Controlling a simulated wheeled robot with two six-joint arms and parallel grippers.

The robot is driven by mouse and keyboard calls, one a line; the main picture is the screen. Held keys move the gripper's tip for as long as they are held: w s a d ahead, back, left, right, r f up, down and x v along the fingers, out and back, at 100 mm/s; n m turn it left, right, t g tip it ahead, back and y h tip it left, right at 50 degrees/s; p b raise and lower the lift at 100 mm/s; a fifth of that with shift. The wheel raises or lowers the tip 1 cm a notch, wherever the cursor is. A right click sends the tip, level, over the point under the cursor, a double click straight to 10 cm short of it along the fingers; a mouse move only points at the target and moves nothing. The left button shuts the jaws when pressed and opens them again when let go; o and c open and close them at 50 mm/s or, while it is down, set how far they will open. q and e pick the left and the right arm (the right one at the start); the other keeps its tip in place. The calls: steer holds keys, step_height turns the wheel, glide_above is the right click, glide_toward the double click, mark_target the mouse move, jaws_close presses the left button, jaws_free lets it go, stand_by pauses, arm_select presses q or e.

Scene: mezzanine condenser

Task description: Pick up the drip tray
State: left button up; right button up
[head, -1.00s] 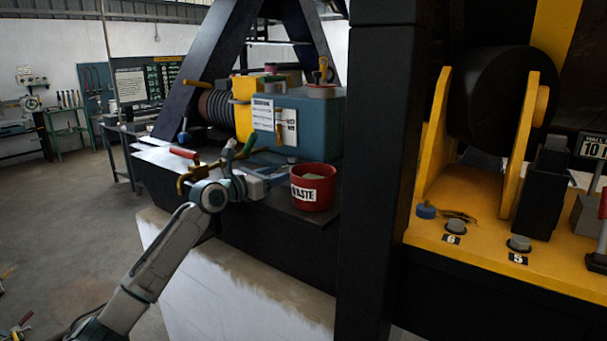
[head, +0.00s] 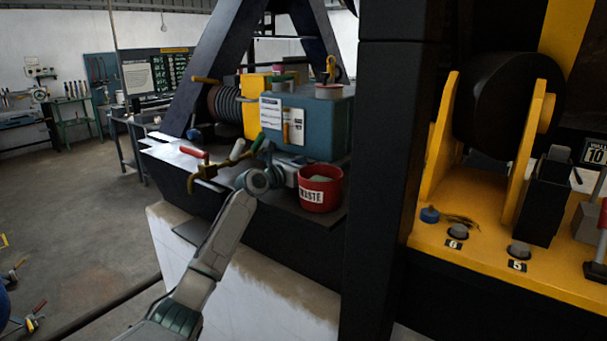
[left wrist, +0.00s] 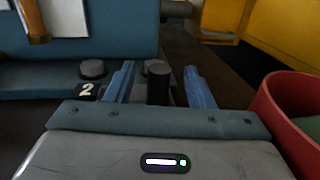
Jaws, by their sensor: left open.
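I cannot pick out the drip tray for certain in either view. My left gripper (head: 287,172) is over the bench, just left of the red waste bin (head: 320,190) and in front of the blue machine housing (head: 325,125). In the left wrist view its two blue fingers (left wrist: 160,78) are apart. A short black cylinder (left wrist: 157,80) shows between them; I cannot tell whether they touch it. The arm and gripper body hide part of the bench. My right gripper is not in view.
A red-handled clamp (head: 205,165) lies at the bench's left part, close to my arm. A dark knob (left wrist: 93,69) marked 2 is left of the fingers. A black upright post (head: 385,150) stands right of the bin. The floor at left is mostly clear.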

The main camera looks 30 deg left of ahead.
arm_select(q)
steer(key=shift+s+a, duration=0.1)
steer(key=shift+s, duration=0.05)
steer(key=c, duration=0.3)
jaws_close()
steer(key=shift+r, duration=0.1)
